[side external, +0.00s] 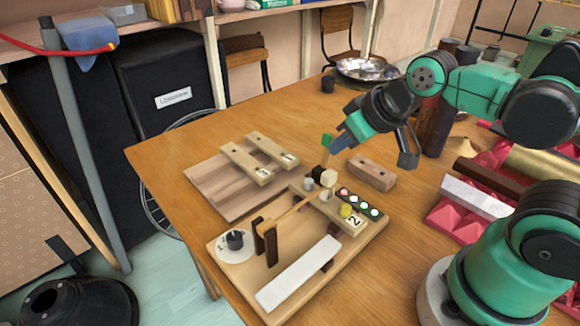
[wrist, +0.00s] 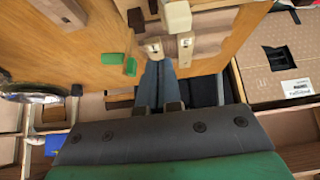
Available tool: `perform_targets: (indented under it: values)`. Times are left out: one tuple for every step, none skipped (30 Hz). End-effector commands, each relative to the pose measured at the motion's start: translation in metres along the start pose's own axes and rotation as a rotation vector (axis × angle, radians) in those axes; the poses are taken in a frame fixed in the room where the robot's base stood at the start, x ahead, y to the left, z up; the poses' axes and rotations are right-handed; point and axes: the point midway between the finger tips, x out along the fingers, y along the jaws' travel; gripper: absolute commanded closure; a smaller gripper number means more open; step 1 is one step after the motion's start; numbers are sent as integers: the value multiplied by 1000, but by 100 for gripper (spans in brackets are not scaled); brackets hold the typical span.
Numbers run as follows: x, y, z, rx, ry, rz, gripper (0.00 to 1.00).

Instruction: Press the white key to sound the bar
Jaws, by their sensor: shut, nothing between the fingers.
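The white key (side external: 298,272) is a long flat white bar at the near edge of a light wooden board (side external: 345,268) in the side view. Behind it, a thin wooden mallet arm (side external: 292,213) rests between dark brown posts (side external: 266,240). Its head end reaches toward a light wooden bar marked 2 (side external: 350,224). My gripper (side external: 335,148) is in the air above and behind the board, well apart from the white key. It is shut and empty. In the wrist view its blue fingers (wrist: 158,82) point away from the camera, and I cannot make out the white key.
Two light bars (side external: 245,162) lie on a brown plank (side external: 205,185) at left. A wooden block (side external: 371,172) stands behind the board. A black knob on a white disc (side external: 235,242) is on the board's left. Pink foam (side external: 455,215) with bars lies at right.

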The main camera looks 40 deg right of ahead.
Motion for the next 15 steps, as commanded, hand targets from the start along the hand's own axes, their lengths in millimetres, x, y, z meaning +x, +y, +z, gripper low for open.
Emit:
perform_targets:
  values:
    - [0,-3,-1,-1,-7,-6,100]
    - [-1,-6,-2,-1,-15,-13,100]
    - [-2,-12,-3,2,-32,-25,100]
    - [-3,-18,-4,3,-51,-37,100]
    - [-5,-25,-6,5,-74,-51,100]
    - [-8,-37,-8,8,-111,-69,100]
    - [-10,-47,-9,11,-143,-83,100]
    - [-14,-58,-10,14,-178,-96,100]
    - [-18,-74,-10,16,-229,-108,100]
    - [-22,-85,-10,18,-268,-114,100]
    - [-26,-97,-10,18,-307,-117,100]
    - [-32,-112,-8,18,-357,-116,100]
    - [-37,-122,-7,17,-392,-112,100]
    - [-42,-132,-5,16,-426,-106,100]
    - [-48,-144,-2,13,-465,-95,100]
